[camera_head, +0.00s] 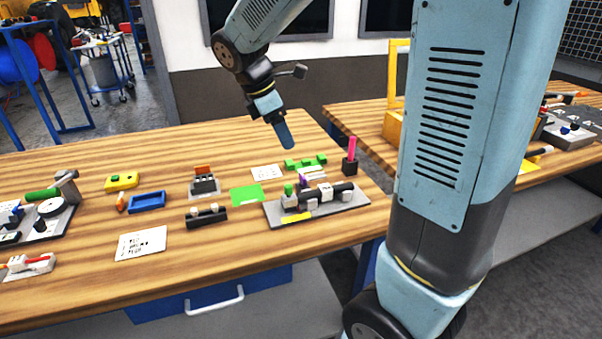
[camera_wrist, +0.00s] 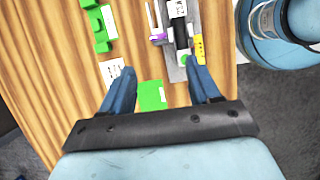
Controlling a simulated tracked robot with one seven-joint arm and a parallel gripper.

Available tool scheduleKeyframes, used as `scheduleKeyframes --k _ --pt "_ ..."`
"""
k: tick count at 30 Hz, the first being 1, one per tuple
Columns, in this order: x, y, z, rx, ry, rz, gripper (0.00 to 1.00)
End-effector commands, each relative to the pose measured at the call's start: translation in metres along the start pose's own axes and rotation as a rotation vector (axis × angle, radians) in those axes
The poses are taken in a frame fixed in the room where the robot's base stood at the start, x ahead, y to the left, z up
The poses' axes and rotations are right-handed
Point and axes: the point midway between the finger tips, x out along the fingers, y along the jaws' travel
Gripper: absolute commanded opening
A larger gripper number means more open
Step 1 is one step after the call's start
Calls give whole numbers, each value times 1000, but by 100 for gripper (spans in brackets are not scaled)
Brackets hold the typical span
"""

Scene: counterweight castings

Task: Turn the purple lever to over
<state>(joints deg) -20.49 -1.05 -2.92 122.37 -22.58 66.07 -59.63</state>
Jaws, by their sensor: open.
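A small purple part, which looks like the purple lever (camera_head: 303,181), stands on a grey plate fixture (camera_head: 328,208) at the right of the wooden table. Black and white blocks and a green knob (camera_head: 289,188) are beside it on the plate. In the wrist view the purple lever (camera_wrist: 159,36) shows at the left edge of the fixture, small and partly unclear. My gripper (camera_head: 286,140) hangs above the table, behind and above the fixture, touching nothing. In the wrist view my gripper (camera_wrist: 165,78) has its two blue fingers wide apart with nothing between them.
A green mat (camera_head: 248,195) lies left of the fixture. A green block piece (camera_head: 306,162) and a black holder with a pink stick (camera_head: 351,155) stand behind it. A yellow piece (camera_head: 297,217) is at the plate's front. Bare wood lies in front of the fixture.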

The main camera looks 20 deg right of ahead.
Motion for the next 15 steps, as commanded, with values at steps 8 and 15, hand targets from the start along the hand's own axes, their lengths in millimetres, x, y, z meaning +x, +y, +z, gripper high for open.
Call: scheduleKeyframes --k 8,15 --pt "13 7 -6 -66 -25 -12 62" --pt "50 6 -5 -64 -25 -13 62"
